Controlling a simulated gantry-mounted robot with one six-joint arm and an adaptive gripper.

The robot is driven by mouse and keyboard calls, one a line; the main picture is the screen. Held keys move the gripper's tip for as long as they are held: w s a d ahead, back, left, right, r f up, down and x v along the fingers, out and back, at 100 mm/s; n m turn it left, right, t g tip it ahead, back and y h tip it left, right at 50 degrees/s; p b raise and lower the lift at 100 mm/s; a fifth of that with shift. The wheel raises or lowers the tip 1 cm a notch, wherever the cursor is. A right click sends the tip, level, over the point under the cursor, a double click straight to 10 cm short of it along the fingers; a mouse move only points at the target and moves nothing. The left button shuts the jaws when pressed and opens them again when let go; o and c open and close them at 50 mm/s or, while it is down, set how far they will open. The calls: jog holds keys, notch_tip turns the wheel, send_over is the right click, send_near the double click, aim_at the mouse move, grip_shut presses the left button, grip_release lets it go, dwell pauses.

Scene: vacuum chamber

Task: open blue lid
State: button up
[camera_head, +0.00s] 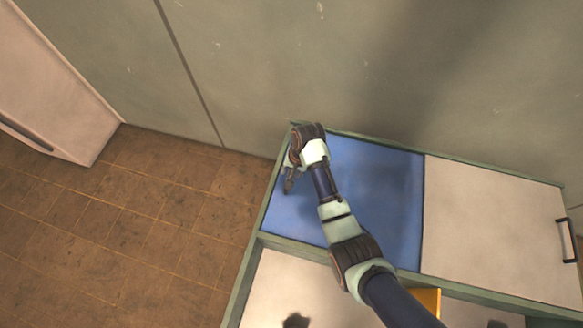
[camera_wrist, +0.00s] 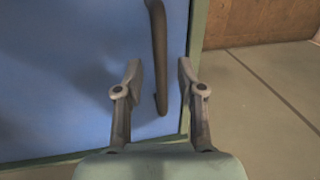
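The blue lid (camera_head: 377,190) is a flat panel set in the green frame of a cabinet, and it looks shut. In the wrist view the blue lid (camera_wrist: 62,75) fills the left side. Its dark bar handle (camera_wrist: 159,60) runs along the lid near its edge. My gripper (camera_head: 289,184) is over the lid's left edge in the head view. In the wrist view my gripper (camera_wrist: 159,72) is open, with one finger on each side of the handle in the picture. I cannot tell whether the fingers touch the handle. My arm hides part of the lid in the head view.
A white panel (camera_head: 490,228) with a dark handle (camera_head: 567,241) lies right of the blue lid. A yellow piece (camera_head: 428,300) shows below, partly behind my arm. A wall stands behind the cabinet. Brown tiled floor (camera_head: 150,215) lies clear at left, with a pale cabinet (camera_head: 55,90) beyond.

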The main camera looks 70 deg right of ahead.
grip_shut()
jog(key=shift+r, duration=0.1)
dwell(0.4)
